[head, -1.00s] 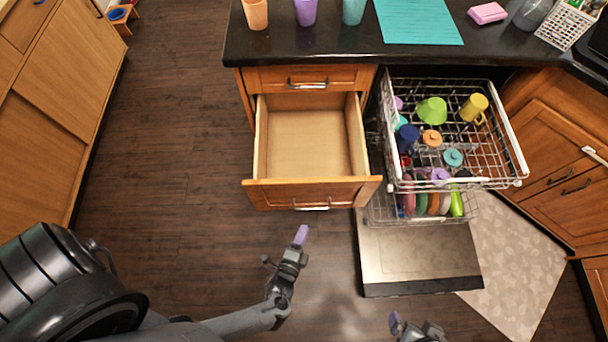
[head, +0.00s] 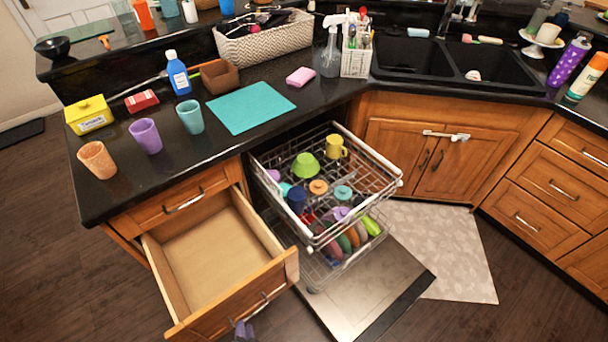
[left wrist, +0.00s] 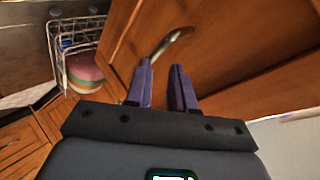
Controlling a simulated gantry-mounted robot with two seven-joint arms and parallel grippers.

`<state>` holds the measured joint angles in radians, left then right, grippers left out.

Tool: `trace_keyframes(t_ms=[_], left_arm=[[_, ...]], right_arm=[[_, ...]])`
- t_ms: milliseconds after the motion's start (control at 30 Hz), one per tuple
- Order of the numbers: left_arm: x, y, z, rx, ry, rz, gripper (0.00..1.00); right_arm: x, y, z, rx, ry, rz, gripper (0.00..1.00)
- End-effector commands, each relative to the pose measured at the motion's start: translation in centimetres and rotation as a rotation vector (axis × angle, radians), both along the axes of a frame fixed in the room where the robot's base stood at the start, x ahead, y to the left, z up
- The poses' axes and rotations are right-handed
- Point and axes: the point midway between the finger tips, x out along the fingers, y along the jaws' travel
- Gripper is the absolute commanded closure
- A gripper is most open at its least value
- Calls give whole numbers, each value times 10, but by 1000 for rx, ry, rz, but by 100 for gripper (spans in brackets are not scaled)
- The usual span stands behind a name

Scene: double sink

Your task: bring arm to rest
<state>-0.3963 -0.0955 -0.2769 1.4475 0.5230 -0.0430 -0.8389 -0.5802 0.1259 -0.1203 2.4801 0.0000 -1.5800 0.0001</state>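My left gripper (head: 243,330) shows only as purple fingertips at the bottom edge of the head view, just in front of the pulled-out drawer (head: 215,260). In the left wrist view my left gripper (left wrist: 163,78) has its two purple fingers apart with nothing between them. The drawer's metal handle (left wrist: 172,42) is just beyond the fingertips; I cannot tell if they touch it. The drawer is open and empty. My right gripper is in neither view now.
The pulled-out dishwasher rack (head: 330,190) holds cups and bowls, right of the drawer, above the lowered dishwasher door (head: 375,285). Cups stand on the black counter (head: 130,190). The sink (head: 455,65) is at the back right. Floor is free around the mat (head: 440,250).

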Motion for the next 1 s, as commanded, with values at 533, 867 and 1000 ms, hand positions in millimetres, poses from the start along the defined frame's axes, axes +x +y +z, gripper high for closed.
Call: trace_keyframes(t_ms=[533, 867, 1000], left_arm=[[-48, 19, 165, -576, 467, 220, 77], [-96, 33, 261, -564, 598, 330, 77], [-95, 33, 295, -565, 597, 329, 77]], right_arm=[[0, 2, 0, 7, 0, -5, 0], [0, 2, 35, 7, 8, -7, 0], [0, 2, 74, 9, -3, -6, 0]])
